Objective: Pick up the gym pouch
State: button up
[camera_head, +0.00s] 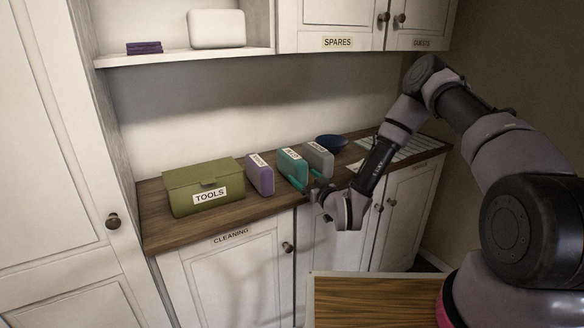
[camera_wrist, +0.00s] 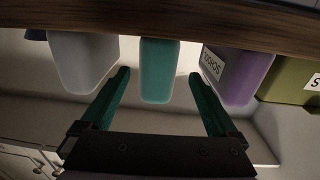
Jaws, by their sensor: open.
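Three upright pouches stand in a row on the wooden counter: a purple one (camera_head: 260,177), a teal one (camera_head: 292,164) and a grey one (camera_head: 319,159). Each bears a white label too small to read surely in the head view, so I cannot tell which is the gym pouch. My gripper (camera_head: 308,180) is open and empty at the counter's front, facing the teal pouch. In the wrist view, which is upside down, the teal pouch (camera_wrist: 158,85) appears between the green fingers of my gripper (camera_wrist: 158,76). The grey pouch (camera_wrist: 83,62) and purple pouch (camera_wrist: 238,75) flank it.
A green TOOLS box (camera_head: 203,188) stands left of the pouches. A dark blue bowl (camera_head: 331,142) and a striped mat (camera_head: 400,148) lie to the right. A shelf (camera_head: 180,57) and cupboards (camera_head: 340,22) hang above. A wooden surface (camera_head: 375,300) is in the foreground.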

aim_at(294, 165)
jog(key=shift+x, duration=1.1)
jog(key=x, duration=0.2)
jog(key=r+x, duration=0.1)
jog(key=x, duration=0.2)
jog(key=shift+w+r, duration=0.1)
jog(key=shift+w, duration=0.25)
grip_shut()
